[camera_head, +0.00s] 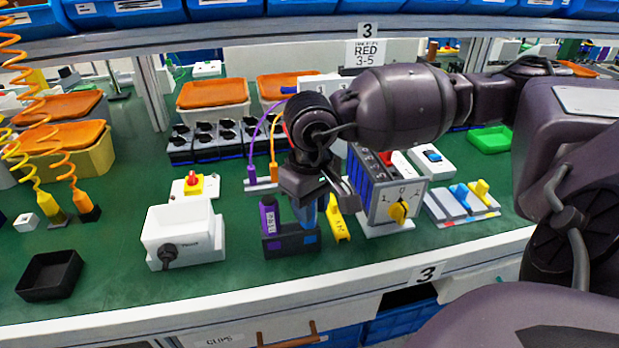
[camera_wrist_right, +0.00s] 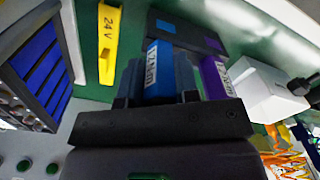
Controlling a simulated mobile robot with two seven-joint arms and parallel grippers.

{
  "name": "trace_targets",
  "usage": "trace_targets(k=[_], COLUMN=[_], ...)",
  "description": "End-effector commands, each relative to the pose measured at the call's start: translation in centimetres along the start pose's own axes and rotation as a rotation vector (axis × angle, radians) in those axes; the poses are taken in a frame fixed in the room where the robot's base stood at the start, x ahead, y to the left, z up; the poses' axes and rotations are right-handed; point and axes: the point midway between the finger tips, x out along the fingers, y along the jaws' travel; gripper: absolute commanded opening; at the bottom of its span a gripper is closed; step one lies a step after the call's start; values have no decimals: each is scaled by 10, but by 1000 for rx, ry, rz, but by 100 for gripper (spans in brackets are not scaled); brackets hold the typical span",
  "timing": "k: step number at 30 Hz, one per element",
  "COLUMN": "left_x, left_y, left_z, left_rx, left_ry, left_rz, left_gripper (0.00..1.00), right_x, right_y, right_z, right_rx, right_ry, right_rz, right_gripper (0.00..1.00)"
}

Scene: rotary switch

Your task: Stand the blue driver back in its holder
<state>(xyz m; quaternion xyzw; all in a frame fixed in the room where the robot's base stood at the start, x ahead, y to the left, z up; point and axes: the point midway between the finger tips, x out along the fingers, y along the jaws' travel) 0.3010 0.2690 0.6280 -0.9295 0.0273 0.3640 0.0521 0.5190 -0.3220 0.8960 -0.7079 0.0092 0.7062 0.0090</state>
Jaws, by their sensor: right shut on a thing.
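The dark holder (camera_head: 292,243) stands near the front edge of the bench, with a purple mark at left and a blue mark at right. The purple driver (camera_head: 268,215) stands upright in its left side. My right gripper (camera_head: 308,197) points down over the right side, shut on the blue driver (camera_head: 307,214). The blue driver is upright, its lower end at the holder's right side; I cannot tell how deep it sits. In the right wrist view the blue driver (camera_wrist_right: 160,72) lies between the fingers, beside the purple driver (camera_wrist_right: 213,76). My left gripper is out of view.
A yellow 24V piece (camera_head: 338,222) stands close right of the holder, then a switch box with a yellow knob (camera_head: 398,211). A white box with a black knob (camera_head: 182,236) stands at left. A black tray (camera_head: 50,276) lies far left. Green bench between them is free.

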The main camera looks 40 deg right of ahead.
Motion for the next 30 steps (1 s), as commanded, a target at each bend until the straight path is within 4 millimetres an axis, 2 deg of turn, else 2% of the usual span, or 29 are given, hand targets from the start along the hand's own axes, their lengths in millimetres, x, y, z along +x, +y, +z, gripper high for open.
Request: trace_targets(k=[1, 2, 6, 8, 25, 26, 30], left_x=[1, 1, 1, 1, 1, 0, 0], left_y=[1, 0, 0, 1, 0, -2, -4], left_z=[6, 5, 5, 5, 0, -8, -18], left_rx=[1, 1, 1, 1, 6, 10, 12], left_ry=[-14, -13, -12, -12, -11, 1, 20], left_rz=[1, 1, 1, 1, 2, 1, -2], left_gripper=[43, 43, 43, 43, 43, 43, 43], right_x=[4, 3, 2, 2, 3, -8, -40], right_y=[0, 0, 0, 0, 0, 0, 0], right_z=[0, 0, 0, 0, 0, -1, -1], right_rx=[0, 0, 0, 0, 0, 1, 1], right_ry=[-4, -3, -2, -2, -3, 4, 10], right_rz=[0, 0, 0, 0, -1, -1, -1], right_gripper=[0, 31, 52, 59, 59, 59, 59])
